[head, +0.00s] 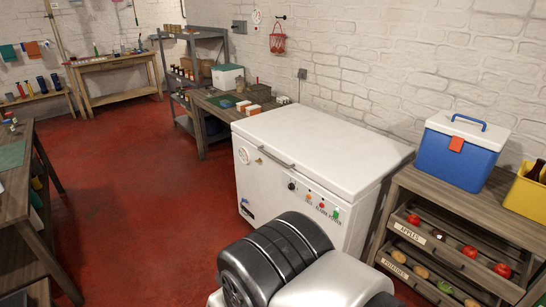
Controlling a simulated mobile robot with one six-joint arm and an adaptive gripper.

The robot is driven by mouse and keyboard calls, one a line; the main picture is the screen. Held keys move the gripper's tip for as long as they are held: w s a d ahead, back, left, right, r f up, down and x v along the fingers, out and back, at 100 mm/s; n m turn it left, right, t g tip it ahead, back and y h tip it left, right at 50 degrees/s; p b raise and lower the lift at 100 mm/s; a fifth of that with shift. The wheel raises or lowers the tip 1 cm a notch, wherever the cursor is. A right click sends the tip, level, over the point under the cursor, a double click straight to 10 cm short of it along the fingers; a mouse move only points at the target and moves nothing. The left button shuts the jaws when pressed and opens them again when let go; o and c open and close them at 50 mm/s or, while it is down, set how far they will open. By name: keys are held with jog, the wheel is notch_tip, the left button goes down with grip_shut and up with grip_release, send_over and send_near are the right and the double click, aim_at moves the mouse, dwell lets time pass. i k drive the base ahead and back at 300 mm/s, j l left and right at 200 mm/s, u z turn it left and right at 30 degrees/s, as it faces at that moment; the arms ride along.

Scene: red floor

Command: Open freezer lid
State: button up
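The white chest freezer (295,184) stands against the brick wall in the middle of the head view. Its flat white lid (325,143) is shut. A dark bar handle (275,158) runs along the lid's front edge. Parts of my own arm, black and light grey, cover the freezer's lower right front. My gripper's fingers do not show.
Right of the freezer stands a wooden shelf (465,212) with produce drawers, a blue cooler (458,153) and a yellow bin (528,188). A cluttered workbench (205,127) is at its left. The red floor (130,185) is open at left, before another table (18,195).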

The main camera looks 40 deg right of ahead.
aim_at(349, 159)
jog(key=i+l+z, duration=0.15)
jog(key=z, duration=0.45)
jog(key=i+l+z, duration=0.3)
jog(key=i, duration=0.75)
jog(key=i+j+z, duration=0.1)
jog(key=i+z, duration=0.2)
jog(key=i, duration=0.75)
